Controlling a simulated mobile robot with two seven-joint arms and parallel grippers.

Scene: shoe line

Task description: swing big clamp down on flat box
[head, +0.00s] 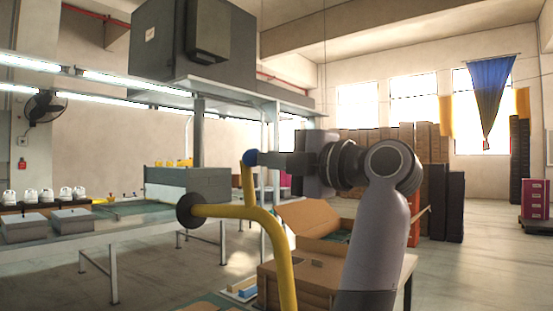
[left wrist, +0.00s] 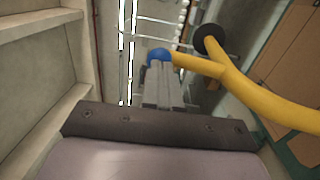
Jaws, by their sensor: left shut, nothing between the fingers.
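The big clamp (head: 284,245) is a bent yellow tube with a black disc (head: 188,211) at its left end and a short upright branch tipped with a blue ball (head: 250,158). The disc hangs in the air in the head view. My left gripper (head: 262,159) is shut and empty, its tips at the blue ball; I cannot tell if they touch. In the left wrist view the closed fingers (left wrist: 161,70) point at the ball. A closed, low brown carton (head: 312,275), perhaps the flat box, lies behind the tube, partly hidden by my arm. My right gripper is not in view.
An open carton (head: 315,218) stands behind the brown one. A line table (head: 95,238) at the left carries grey boxes (head: 70,221) and several white shoes. Stacked cartons (head: 370,145) stand at the back. Floor between the table and cartons looks clear.

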